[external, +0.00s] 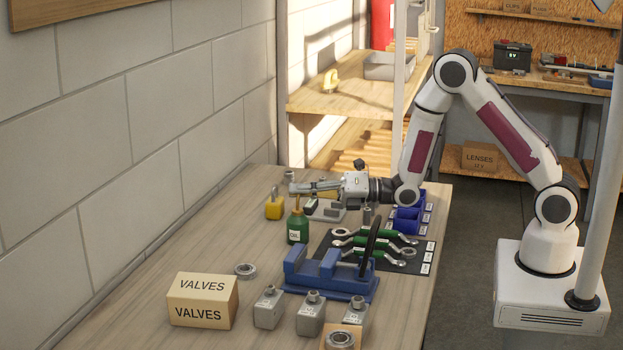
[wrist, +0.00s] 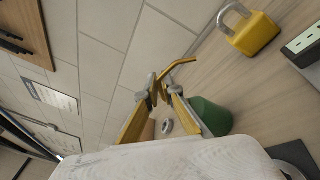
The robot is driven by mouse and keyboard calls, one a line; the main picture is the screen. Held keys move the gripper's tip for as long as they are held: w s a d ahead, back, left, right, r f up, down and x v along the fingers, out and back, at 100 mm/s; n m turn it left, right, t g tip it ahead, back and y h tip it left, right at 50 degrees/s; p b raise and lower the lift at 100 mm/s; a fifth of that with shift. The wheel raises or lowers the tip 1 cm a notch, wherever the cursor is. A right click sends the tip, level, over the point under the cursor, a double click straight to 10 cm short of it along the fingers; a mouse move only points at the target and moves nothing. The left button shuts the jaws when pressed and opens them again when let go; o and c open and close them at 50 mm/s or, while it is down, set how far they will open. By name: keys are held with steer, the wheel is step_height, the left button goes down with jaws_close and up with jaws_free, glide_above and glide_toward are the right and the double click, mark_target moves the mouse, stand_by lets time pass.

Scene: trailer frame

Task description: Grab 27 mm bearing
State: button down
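My gripper (external: 296,187) reaches out level over the back left of the bench, just above the green oil can (external: 298,228) and its yellow spout. In the wrist view the fingertips of my gripper (wrist: 158,87) look close together, with the bent yellow spout (wrist: 181,66) right by them. I cannot tell whether they touch or hold it. A grey ring bearing (external: 246,271) lies flat behind the VALVES box, apart from my gripper. Another bearing (external: 341,340) sits on a wooden block at the front edge. A grey ring (wrist: 167,127) shows between my fingers. No 27 mm mark is readable.
A yellow padlock (external: 274,208) stands left of the oil can. A blue vise (external: 330,274), wrenches on a dark mat (external: 418,256), blue bins (external: 408,219), grey weights (external: 269,309) and the VALVES box (external: 203,300) crowd the bench. Bare wood lies along the wall side.

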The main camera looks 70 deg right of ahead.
steer(key=shift+r, duration=0.25)
stand_by(0.3)
steer(key=shift+r, duration=4.8)
steer(key=shift+v, duration=0.75)
steer(key=shift+d+r, duration=0.1)
steer(key=shift+f, duration=2.9)
